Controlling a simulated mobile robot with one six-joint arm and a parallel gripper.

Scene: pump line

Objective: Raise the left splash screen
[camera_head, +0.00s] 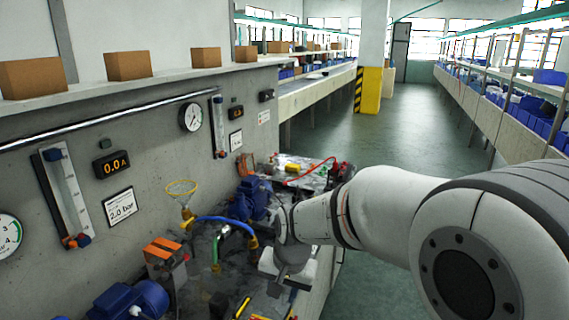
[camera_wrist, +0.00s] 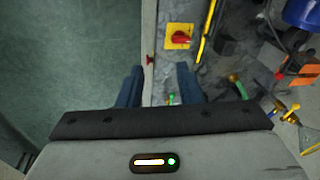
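I cannot make out a splash screen in either view. A small red part (camera_wrist: 150,60) is at the bench edge near the fingertips.
Gauges, including a round dial (camera_head: 191,117), are on the wall behind. Green floor (camera_head: 385,140) is open to the right.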

